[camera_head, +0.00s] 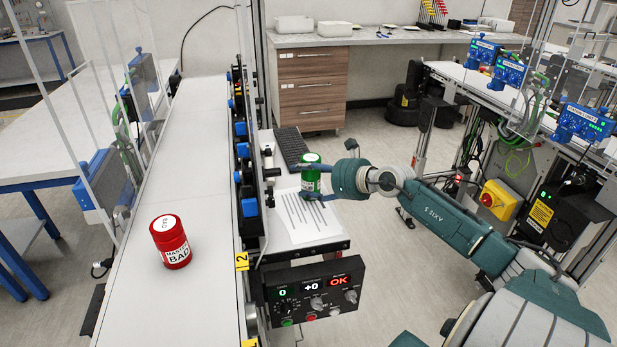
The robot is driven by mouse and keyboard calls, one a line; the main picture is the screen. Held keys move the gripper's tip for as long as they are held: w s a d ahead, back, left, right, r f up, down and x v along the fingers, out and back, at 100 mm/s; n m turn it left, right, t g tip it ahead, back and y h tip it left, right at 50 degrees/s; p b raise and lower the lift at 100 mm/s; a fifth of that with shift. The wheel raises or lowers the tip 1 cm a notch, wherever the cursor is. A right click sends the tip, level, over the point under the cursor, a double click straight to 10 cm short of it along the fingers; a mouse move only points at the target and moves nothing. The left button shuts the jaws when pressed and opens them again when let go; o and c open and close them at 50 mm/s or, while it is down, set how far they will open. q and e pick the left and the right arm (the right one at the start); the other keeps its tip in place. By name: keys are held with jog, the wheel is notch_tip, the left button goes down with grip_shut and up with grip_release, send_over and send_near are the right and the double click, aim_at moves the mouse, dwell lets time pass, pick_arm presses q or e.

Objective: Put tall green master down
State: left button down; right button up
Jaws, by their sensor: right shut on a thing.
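A tall green master (310,173), a green jar with a white label and lid patch, is upright above a small side shelf that carries a printed sheet (307,217). My right gripper (316,184) comes from the right and is shut around the green jar. Its fingers cover part of the jar, and I cannot tell whether the jar's base touches the shelf. My left gripper is not in view. A red jar labelled "MASTER BAD" (171,243) stands upright on the white conveyor belt (190,150) at left.
A keyboard (291,148) lies behind the sheet. A control box (315,293) with knobs and a lit "OK" hangs at the shelf's front. Blue sensors and a rail line the belt's right edge. The belt behind the red jar is clear.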

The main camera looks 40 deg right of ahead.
jog(key=shift+r, duration=0.1)
jog(key=o, duration=1.1)
jog(key=shift+f, duration=0.25)
jog(key=o, duration=0.5)
jog(key=shift+c, duration=0.2)
jog(key=shift+s+r, duration=0.15)
jog(key=shift+r, duration=0.05)
jog(key=b+v, duration=0.1)
jog(key=v, duration=1.1)
